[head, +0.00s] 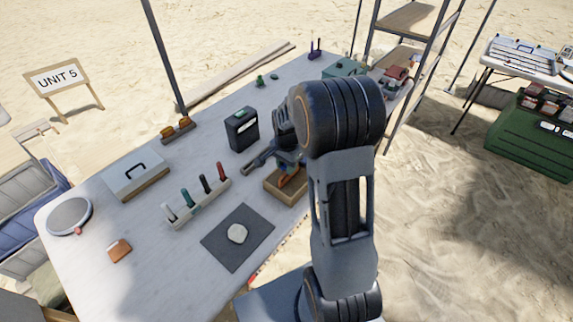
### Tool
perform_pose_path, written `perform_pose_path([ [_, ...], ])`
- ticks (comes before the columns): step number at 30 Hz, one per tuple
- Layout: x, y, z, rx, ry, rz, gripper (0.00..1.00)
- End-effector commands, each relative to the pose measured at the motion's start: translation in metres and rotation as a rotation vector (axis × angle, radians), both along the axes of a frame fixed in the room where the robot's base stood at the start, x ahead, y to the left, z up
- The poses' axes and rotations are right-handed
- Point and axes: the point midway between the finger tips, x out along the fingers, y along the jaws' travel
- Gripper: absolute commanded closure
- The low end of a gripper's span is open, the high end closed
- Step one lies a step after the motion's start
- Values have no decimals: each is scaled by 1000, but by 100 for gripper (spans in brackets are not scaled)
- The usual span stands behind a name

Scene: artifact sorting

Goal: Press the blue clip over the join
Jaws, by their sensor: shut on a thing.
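My gripper (285,165) points down over a small wooden tray (272,189) near the front right edge of the table. A bit of blue, the blue clip (289,170), shows at the fingertips, and the jaws are shut on it. Just below it an orange-brown piece (286,181) stands in the tray. My arm and the jaws hide much of the clip and piece. The join cannot be made out, nor whether the clip touches it.
A dark mat (226,257) with a pale stone (237,233) lies left of the tray. A rack (188,212) with several upright tools and a black box (242,129) stand nearby. A white case (136,175) is farther left. Bare table lies between them.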

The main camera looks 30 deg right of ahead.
Motion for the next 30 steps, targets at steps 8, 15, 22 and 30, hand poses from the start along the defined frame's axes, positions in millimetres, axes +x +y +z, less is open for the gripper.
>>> perform_pose_path([
  [8,0,0,-3,0,0,0,89],
  [15,0,0,-9,0,0,0,89],
  [22,0,0,-15,0,0,0,89],
  [30,0,0,-22,0,0,0,89],
])
